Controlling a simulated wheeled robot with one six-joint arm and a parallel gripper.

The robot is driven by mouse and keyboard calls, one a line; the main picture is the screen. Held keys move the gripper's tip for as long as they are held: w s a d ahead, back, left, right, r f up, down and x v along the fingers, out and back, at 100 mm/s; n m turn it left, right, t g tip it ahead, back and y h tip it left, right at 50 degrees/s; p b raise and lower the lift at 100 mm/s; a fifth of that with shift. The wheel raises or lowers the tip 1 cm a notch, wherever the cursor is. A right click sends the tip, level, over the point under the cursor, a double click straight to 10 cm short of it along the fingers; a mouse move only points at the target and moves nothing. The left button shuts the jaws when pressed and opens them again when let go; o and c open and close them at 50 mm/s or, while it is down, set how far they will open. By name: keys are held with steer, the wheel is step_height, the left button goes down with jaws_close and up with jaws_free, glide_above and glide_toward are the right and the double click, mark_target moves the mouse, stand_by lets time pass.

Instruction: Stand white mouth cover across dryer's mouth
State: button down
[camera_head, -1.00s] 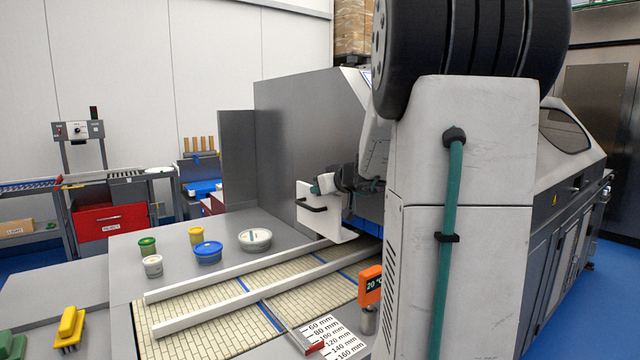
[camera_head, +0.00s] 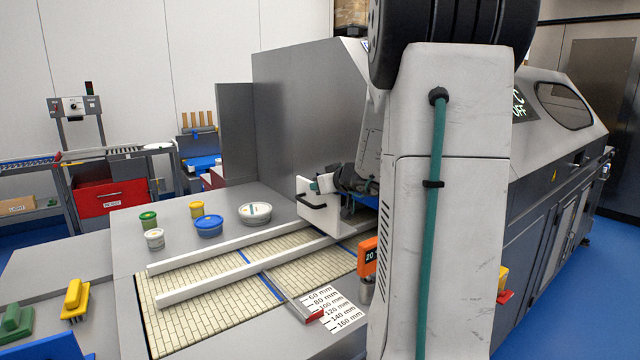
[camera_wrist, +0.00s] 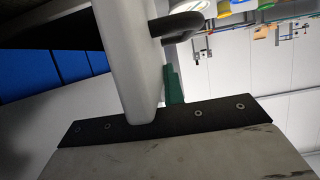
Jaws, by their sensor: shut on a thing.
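The white mouth cover (camera_head: 308,190), a pale panel with a black bar handle, is upright above the far end of the belt. My gripper (camera_head: 328,184), dark with pale and teal parts, is shut on it; the exact grip is partly hidden. The dryer (camera_head: 545,140) is the long grey machine on the right. My arm hides much of its mouth, and blue strips show behind the cover. In the wrist view a white plate edge (camera_wrist: 132,60) with a black handle (camera_wrist: 185,22) stands near blue strips (camera_wrist: 50,68). I cannot tell whether the cover touches the dryer.
Two white rails (camera_head: 235,248) run along the tiled belt (camera_head: 190,318). Several tubs, including a blue-lidded one (camera_head: 208,225), stand on the grey table to the left. An orange display (camera_head: 368,256) and a millimetre scale (camera_head: 332,308) are near the belt. A tall grey panel (camera_head: 300,120) stands behind.

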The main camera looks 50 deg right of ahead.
steer(key=shift+f, duration=0.5)
stand_by(0.3)
steer(key=c, duration=1.4)
jaws_free()
steer(key=v, duration=0.7)
steer(key=shift+s+a+r, duration=0.1)
steer(key=shift+s, duration=0.25)
steer(key=a+n+g+y, duration=0.45)
steer(key=a+y, duration=0.35)
steer(key=a, duration=2.2)
steer(key=s+a+f+g, duration=0.2)
steer(key=s+a+g, duration=0.2)
steer(key=s+a, duration=0.4)
steer(key=s+f+m+g+h, duration=0.1)
steer(key=s+f+g+h, duration=0.1)
steer(key=s, duration=0.9)
steer(key=g+h, duration=0.1)
steer(key=h, duration=0.1)
steer(key=shift+s+d+f+m+h, duration=0.15)
steer(key=shift+d+f+m+h, duration=0.15)
steer(key=shift+d+m+h, duration=0.1)
